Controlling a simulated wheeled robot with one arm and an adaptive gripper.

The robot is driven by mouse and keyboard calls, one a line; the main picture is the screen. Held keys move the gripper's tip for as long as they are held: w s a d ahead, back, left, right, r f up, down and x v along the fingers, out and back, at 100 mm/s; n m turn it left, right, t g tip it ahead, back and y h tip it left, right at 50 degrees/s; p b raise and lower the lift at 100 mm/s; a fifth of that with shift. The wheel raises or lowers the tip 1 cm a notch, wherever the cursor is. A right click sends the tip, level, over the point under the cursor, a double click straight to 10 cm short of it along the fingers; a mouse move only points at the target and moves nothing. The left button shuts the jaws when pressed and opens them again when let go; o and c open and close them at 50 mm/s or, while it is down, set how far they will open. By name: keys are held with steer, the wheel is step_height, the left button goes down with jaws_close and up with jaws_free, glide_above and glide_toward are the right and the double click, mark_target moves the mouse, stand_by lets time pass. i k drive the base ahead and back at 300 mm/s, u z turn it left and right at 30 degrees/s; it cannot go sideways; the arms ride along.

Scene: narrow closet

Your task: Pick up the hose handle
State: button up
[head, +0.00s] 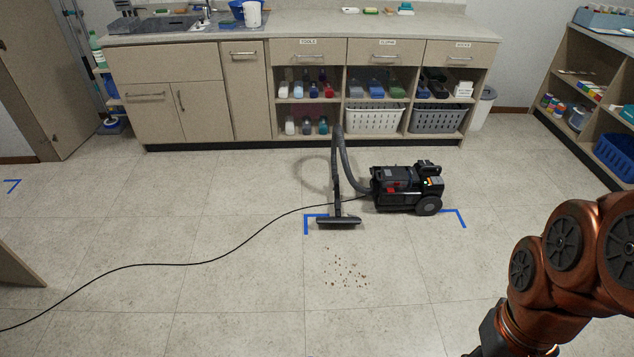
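A black canister vacuum (400,188) with red and orange marks stands on the tiled floor, inside blue tape corners. A ribbed dark hose (351,170) rises from it and curves over to the top of an upright wand. The hose handle (337,150) is at the top of this wand, in front of the shelf unit. The wand ends in a flat floor head (338,221) on the floor. My copper-coloured arm is at the lower right, well apart from the vacuum. My gripper is cut off by the lower picture edge, so its fingers do not show.
A black cord (190,264) snakes across the floor to the lower left. Brown crumbs (345,272) lie in front of the floor head. A cabinet with a counter (300,38) spans the back. Shelves (575,75) stand at right. Open floor lies between me and the vacuum.

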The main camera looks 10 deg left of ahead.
mark_target(336, 189)
steer(key=u, duration=0.85)
steer(key=i, duration=1.15)
steer(key=u, duration=0.85)
steer(key=i, duration=1.95)
steer(key=z, duration=0.85)
steer(key=i, duration=0.6)
steer(key=z, duration=0.25)
